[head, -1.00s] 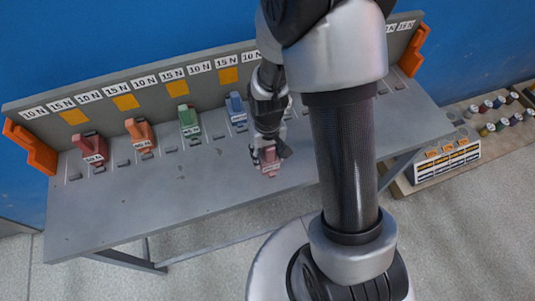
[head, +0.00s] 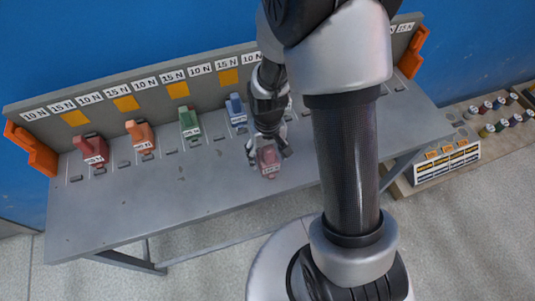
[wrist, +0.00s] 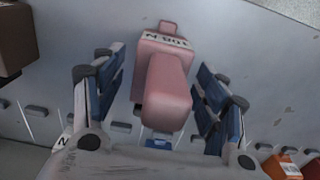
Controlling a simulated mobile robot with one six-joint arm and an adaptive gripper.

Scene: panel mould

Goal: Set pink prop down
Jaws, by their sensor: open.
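The pink prop (wrist: 165,85) stands between the two spread fingers of my gripper (wrist: 160,100) in the wrist view, with a gap on each side. It has a label reading 10 N. In the head view the pink prop (head: 268,160) is on the front part of the grey bench (head: 190,205), under my gripper (head: 268,150), which is open around it. My fingers partly cover it there. Its underside is hidden, so its contact with the bench cannot be seen directly.
Red (head: 92,150), orange (head: 141,138), green (head: 189,121) and blue (head: 236,109) props stand in a row towards the back panel. Orange end brackets (head: 30,148) flank the bench. My arm hides part of its right side. A rack of small capped items (head: 500,115) stands at right.

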